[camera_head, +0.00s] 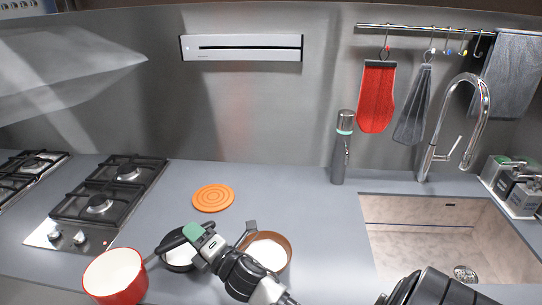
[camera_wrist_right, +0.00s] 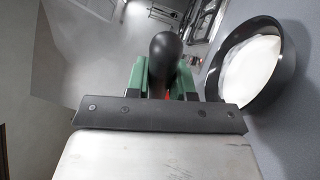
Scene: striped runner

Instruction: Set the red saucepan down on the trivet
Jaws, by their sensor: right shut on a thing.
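The red saucepan (camera_head: 115,276) with a white inside is at the lower left in the head view, at the counter's front edge. Its black handle (camera_head: 164,246) points up and right. My right gripper (camera_head: 192,235) is shut on this handle; the wrist view shows the handle end (camera_wrist_right: 164,50) between the green fingers. The round orange trivet (camera_head: 213,197) lies flat and bare on the counter, beyond and slightly right of the gripper. Whether the saucepan touches the counter cannot be told. My left gripper is not in view.
A dark pan (camera_head: 179,265) with a white inside stands beside the saucepan, partly under my gripper; a brown pan (camera_head: 287,251) is to its right. The hob (camera_head: 97,204) is at left, the tap (camera_head: 432,152) and sink (camera_head: 440,220) at right.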

